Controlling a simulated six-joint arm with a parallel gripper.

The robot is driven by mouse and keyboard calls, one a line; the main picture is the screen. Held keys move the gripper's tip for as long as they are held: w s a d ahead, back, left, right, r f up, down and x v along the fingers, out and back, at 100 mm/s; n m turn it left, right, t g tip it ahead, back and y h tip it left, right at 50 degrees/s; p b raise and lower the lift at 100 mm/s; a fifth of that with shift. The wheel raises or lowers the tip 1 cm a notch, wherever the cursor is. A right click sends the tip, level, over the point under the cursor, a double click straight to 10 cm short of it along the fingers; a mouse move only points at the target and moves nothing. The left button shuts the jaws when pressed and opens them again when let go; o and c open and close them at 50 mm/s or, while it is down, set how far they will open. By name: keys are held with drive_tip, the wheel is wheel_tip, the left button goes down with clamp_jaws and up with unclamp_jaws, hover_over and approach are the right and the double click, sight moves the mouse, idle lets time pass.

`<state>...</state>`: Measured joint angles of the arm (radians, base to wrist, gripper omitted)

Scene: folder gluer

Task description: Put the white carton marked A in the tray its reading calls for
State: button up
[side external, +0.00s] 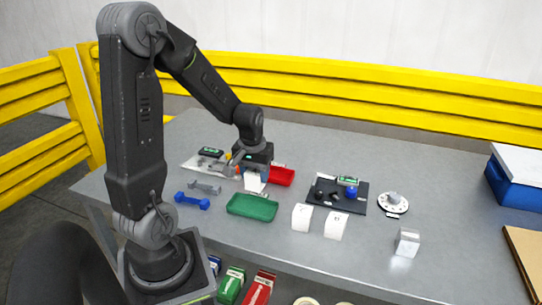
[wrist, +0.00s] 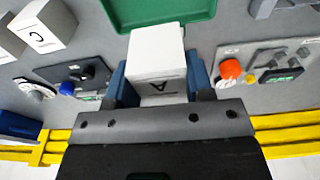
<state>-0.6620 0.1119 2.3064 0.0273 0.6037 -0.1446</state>
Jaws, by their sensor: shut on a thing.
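My gripper (wrist: 158,82) is shut on the white carton marked A (wrist: 155,48), one finger on each side, in the wrist view. In the side view my gripper (side external: 256,168) points down with the carton (side external: 254,184) below it. The carton is behind the green tray (side external: 252,207) and beside the red tray (side external: 283,176); whether it touches the table is unclear. The green tray also shows at the top of the wrist view (wrist: 160,14). A pale panel (side external: 196,166) with a display (side external: 211,152) is left of the carton; its reading is too small to make out.
Two white cartons (side external: 301,217) (side external: 335,226) and a shiny box (side external: 407,242) stand to the right. A black panel (side external: 326,194) and a round dial (side external: 393,202) lie behind them. Blue (side external: 192,201) and grey dumbbell-shaped pieces (side external: 204,187) lie left of the green tray.

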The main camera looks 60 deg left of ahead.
sight(251, 173)
drive_tip(key=shift+s+d+f, duration=0.3)
drive_tip(key=shift+s+d, duration=0.15)
drive_tip(key=shift+s, duration=0.35)
drive_tip(key=shift+f, duration=3)
drive_tip(key=o, duration=1)
drive_tip(key=shift+r, duration=5.05)
